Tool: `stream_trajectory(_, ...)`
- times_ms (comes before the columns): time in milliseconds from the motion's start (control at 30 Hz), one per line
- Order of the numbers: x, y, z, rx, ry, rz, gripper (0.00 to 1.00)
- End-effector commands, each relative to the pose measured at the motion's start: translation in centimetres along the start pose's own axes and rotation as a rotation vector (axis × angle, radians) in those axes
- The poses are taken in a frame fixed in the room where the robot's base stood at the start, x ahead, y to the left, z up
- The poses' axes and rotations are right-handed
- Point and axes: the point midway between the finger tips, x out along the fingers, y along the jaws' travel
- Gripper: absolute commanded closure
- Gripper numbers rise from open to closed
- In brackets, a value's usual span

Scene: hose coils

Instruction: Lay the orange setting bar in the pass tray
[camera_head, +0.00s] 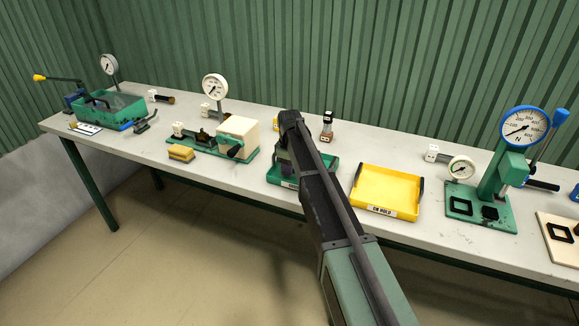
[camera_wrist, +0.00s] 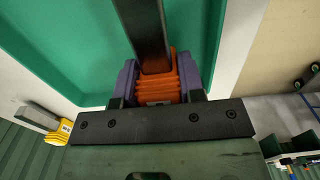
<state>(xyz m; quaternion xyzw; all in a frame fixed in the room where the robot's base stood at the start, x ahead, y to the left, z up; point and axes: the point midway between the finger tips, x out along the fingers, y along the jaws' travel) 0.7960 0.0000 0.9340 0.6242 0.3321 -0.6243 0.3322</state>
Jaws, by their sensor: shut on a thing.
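My gripper (camera_wrist: 156,78) is shut on the orange setting bar (camera_wrist: 158,86), seen in the wrist view. An orange ribbed part sits between the two purple-grey fingers, and a dark flat length runs from it toward the top of the picture. Behind it is the green floor of the pass tray (camera_wrist: 62,52); whether the bar touches this floor I cannot tell. In the head view the green tray (camera_head: 325,180) is partly hidden by my arm, and the held bar cannot be made out. The tray's label is mostly covered.
The yellow ON HOLD tray (camera_head: 388,188) stands just right of the green tray. A small dark-bodied item (camera_head: 327,126) stands behind. A green fixture with a cream block (camera_head: 238,137) is to the left, and a gauge press (camera_head: 500,165) to the right.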

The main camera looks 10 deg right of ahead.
Motion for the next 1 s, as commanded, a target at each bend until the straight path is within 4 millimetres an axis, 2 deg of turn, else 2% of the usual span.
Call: stream_trajectory(1000, 1.2, 0.0, 0.0, 0.0, 0.0, 0.0, 1.0)
